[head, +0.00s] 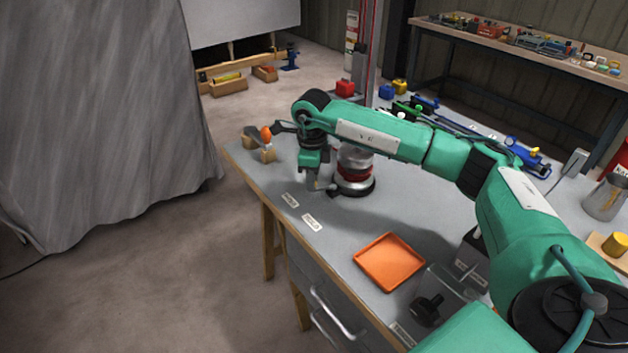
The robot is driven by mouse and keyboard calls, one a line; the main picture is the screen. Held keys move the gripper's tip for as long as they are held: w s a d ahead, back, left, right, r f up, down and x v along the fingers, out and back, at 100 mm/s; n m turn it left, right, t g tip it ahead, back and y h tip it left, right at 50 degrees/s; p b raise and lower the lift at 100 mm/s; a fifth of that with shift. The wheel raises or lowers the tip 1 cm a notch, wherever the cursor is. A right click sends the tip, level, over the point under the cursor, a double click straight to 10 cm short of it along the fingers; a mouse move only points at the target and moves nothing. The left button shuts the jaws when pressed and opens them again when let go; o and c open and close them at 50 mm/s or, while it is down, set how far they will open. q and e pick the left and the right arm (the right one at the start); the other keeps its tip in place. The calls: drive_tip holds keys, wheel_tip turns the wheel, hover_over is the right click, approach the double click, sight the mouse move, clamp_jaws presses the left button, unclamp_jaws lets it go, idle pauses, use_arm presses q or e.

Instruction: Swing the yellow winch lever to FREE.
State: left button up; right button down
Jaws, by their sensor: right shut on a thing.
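The winch (354,180), with a red drum, a pale top and a dark round base, stands on the grey workbench. My right gripper (318,184) points down at the near left side of the winch, low over the bench. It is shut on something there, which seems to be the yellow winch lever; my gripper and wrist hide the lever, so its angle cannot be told. Two small pale labels, a farther one (290,200) and a nearer one (312,221), lie on the bench in front of the winch; their words are too small to read. My left gripper is out of view.
An orange tray (390,262) and a clear bin (440,297) with a black knob lie nearer on the bench. An orange-knobbed part (266,134) on wooden blocks stands at the far left corner. Blue tools (490,143) line the back. Bench around the labels is clear.

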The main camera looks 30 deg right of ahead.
drive_tip(key=shift+w+d+r+m, duration=0.1)
drive_tip(key=shift+w+m, duration=0.15)
drive_tip(key=shift+m, duration=0.25)
drive_tip(key=c, duration=1.3)
unclamp_jaws()
wheel_tip(320, 180, up, 14)
drive_tip(key=shift+f, duration=0.1)
